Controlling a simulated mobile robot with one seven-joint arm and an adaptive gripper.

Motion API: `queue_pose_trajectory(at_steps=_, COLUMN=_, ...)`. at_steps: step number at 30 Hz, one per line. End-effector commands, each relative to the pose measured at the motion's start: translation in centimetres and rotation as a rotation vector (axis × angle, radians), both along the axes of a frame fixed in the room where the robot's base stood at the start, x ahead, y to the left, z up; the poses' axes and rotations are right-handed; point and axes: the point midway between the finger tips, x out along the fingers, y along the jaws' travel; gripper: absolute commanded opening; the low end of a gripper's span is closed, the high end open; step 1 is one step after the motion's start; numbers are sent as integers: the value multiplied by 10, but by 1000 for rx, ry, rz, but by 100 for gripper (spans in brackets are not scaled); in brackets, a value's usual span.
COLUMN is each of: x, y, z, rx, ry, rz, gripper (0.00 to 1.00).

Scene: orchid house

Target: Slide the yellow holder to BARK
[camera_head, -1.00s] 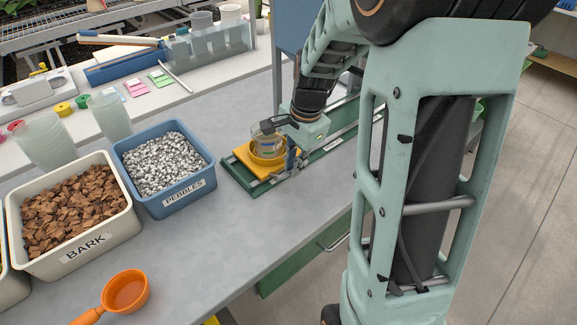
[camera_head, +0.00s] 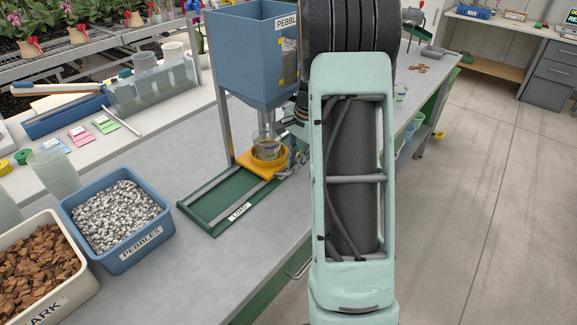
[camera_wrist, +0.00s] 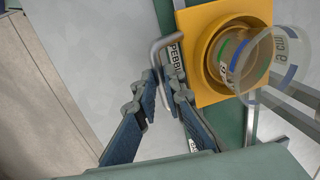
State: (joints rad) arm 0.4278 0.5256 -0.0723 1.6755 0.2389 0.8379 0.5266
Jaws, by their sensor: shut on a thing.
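The yellow holder (camera_head: 247,161) sits on the green rail track (camera_head: 192,207), under the blue hopper (camera_head: 238,60) labelled PEBBLES. A clear cup (camera_head: 266,138) with a printed band stands in the holder's ring. In the wrist view the holder (camera_wrist: 204,88) is at upper right with the cup (camera_wrist: 285,50) in it. My gripper (camera_wrist: 163,82) is shut on the grey bar handle (camera_wrist: 152,50) at the holder's side. A label starting PEBB (camera_wrist: 175,56) shows beside the fingers. In the head view my gripper (camera_head: 294,158) is partly hidden by my arm, and no BARK mark on the track is visible.
A blue tub of pebbles (camera_head: 133,250) and a cream tub of bark (camera_head: 70,300) stand at left on the grey bench. The LOAD label (camera_head: 240,211) marks the bare near end of the track. My arm hides much of the track beyond the holder.

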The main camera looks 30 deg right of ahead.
Motion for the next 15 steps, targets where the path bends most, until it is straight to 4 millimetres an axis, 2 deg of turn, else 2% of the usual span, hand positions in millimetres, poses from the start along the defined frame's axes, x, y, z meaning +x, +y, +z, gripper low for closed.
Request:
queue_pose_trajectory(at_steps=12, x=1, y=-1, z=0, rx=3, ry=2, rz=2, gripper=0)
queue_pose_trajectory(at_steps=13, x=1, y=-1, z=0, rx=3, ry=2, rz=2, gripper=13)
queue_pose_trajectory(at_steps=15, x=1, y=-1, z=0, rx=3, ry=2, rz=2, gripper=21)
